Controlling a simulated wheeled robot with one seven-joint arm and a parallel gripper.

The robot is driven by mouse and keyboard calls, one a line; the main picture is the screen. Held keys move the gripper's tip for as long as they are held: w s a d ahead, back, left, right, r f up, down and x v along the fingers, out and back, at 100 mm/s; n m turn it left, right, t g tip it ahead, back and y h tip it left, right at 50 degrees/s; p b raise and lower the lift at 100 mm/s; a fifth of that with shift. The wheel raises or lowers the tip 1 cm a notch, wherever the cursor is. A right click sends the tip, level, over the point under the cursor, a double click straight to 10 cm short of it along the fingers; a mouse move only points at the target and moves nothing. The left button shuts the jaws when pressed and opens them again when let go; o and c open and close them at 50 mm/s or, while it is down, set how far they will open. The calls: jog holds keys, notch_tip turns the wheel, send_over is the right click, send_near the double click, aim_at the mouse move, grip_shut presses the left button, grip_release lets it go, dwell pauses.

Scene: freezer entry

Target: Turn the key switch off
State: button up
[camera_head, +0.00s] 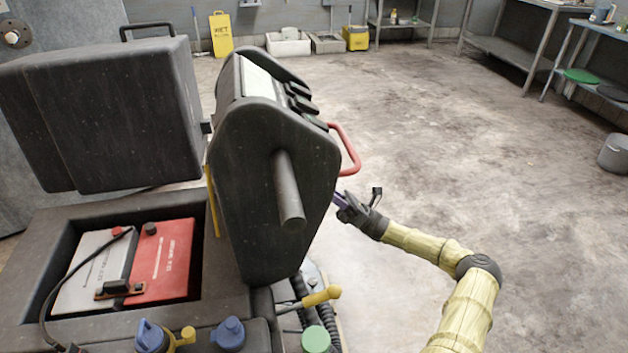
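The key switch cannot be made out. The dark control console (262,165) of a floor machine stands in the middle, with its side toward the camera; the face toward my gripper is hidden. My gripper (359,198) is at the right of the console, below the red handle (346,150). Its two dark fingers look spread apart. A small purple piece (339,199) shows between the left finger and the console edge. I cannot tell whether it is part of the gripper or of the machine, or whether the finger touches it.
A grey rod (289,190) juts from the console's near side. An open bay holds a red battery block (163,262). A yellow lever (321,297) and blue caps (228,333) are below. Open concrete floor lies to the right, with metal tables (512,50) behind.

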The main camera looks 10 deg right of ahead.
jog(key=x, duration=0.6)
jog(key=shift+a+r, duration=0.15)
jog(key=shift+a, duration=0.1)
jog(key=shift+d, duration=0.15)
jog(key=c, duration=0.4)
jog(key=shift+s, duration=0.1)
grip_shut()
